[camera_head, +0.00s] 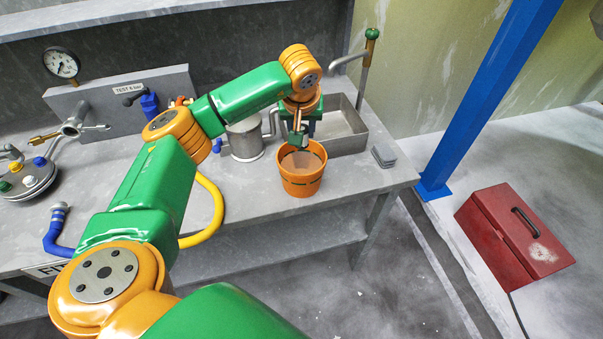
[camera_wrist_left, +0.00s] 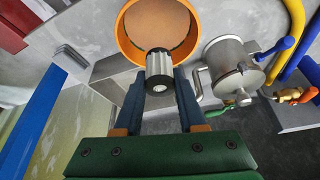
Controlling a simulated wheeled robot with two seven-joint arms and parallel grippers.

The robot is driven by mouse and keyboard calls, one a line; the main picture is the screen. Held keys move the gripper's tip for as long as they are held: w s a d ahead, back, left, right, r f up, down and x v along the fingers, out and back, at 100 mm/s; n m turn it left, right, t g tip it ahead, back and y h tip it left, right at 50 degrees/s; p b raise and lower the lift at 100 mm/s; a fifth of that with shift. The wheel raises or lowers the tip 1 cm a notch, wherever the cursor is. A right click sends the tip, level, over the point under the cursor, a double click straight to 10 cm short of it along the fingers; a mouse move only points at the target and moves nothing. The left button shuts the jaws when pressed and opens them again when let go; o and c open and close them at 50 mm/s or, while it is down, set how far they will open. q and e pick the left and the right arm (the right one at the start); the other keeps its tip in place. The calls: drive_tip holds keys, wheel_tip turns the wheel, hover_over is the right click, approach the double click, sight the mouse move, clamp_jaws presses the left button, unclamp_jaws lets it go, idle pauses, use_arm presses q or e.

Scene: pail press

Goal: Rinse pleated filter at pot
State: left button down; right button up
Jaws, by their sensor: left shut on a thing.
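An orange pot (camera_head: 300,187) stands near the bench's front edge, with a flat brownish surface inside. It also shows at the top of the left wrist view (camera_wrist_left: 123,40). My left gripper (camera_head: 298,138) is above the pot, toward its back side in the head view. In the left wrist view my left gripper (camera_wrist_left: 160,82) is shut on a grey ribbed cylinder, the pleated filter (camera_wrist_left: 158,63), with a dark end cap. The filter overlaps the pot's rim in that view; I cannot tell whether it touches the pot. My right gripper is not in view.
A steel canister (camera_head: 244,143) stands left of the pot. A metal sink (camera_head: 345,141) is behind it, with a tap (camera_head: 347,61) above. A small grey block (camera_head: 384,156) lies to the right. A red toolbox (camera_head: 513,237) and a blue post (camera_head: 490,90) are beyond the bench.

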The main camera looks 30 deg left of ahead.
sight(301, 129)
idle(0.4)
use_arm(q)
wheel_tip(301, 129, up, 4)
drive_tip(key=p, duration=0.4)
drive_tip(key=shift+r, duration=0.2)
drive_tip(key=shift+f, duration=0.2)
